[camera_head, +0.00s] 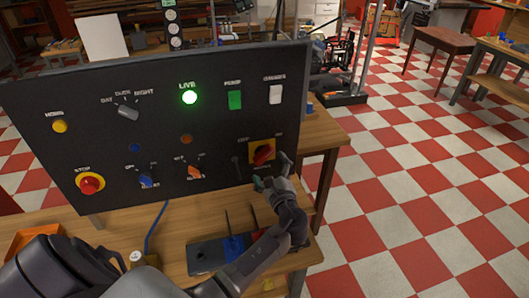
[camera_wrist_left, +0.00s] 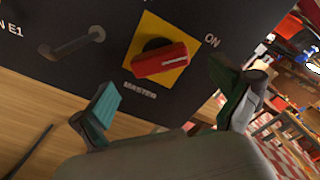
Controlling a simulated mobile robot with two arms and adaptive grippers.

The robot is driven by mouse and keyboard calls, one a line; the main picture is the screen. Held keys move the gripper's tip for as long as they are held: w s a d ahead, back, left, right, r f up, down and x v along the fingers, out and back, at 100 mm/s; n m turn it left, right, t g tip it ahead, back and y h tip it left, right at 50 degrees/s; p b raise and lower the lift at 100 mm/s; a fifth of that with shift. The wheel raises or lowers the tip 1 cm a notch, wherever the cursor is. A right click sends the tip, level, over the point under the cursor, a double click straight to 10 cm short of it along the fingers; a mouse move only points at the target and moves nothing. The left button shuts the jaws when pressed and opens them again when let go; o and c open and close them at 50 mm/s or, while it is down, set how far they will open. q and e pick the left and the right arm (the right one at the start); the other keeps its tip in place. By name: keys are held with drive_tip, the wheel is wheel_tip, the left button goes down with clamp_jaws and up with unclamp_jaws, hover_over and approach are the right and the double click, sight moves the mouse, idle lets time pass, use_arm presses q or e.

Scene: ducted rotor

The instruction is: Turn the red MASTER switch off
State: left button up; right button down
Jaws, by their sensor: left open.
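The red MASTER switch (camera_head: 263,154) is a rotary knob on a yellow square plate at the lower right of the black panel (camera_head: 60,160). In the left wrist view the red knob (camera_wrist_left: 160,61) fills the upper middle, and its bar lies nearly level in that picture, its right end toward the ON label. My left gripper (camera_head: 270,172) is just in front of and below the switch. Its teal-padded fingers (camera_wrist_left: 165,100) are spread apart, with the knob beyond the gap and nothing between them. My right gripper is not in view.
The panel also carries a lit green LIVE lamp (camera_head: 189,97), a red STOP button (camera_head: 90,183) and a blue selector (camera_head: 146,181). A metal handle (camera_wrist_left: 72,45) sticks out beside the switch. A wooden bench (camera_head: 180,225) lies below; checkered floor is open at right.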

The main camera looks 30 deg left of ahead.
sight(265, 158)
use_arm(q)
drive_tip(key=p+x, duration=0.1)
drive_tip(key=x, duration=0.4)
drive_tip(key=c, duration=1.1)
drive_tip(key=shift+f+n+b, duration=0.2)
drive_tip(key=shift+n+b, duration=0.3)
drive_tip(key=shift+b, duration=0.2)
drive_tip(key=n+b, duration=1.3)
drive_tip(key=b, duration=0.4)
drive_tip(key=shift+f+n+b, duration=0.15)
drive_tip(key=shift+n+b, duration=0.15)
drive_tip(key=shift+b, duration=0.1)
drive_tip(key=shift+r+n+b, duration=0.1)
drive_tip(key=shift+n+b, duration=0.8)
drive_tip(key=shift+r+n+b, duration=0.15)
drive_tip(key=shift+n+b, duration=0.7)
drive_tip(key=shift+n, duration=0.05)
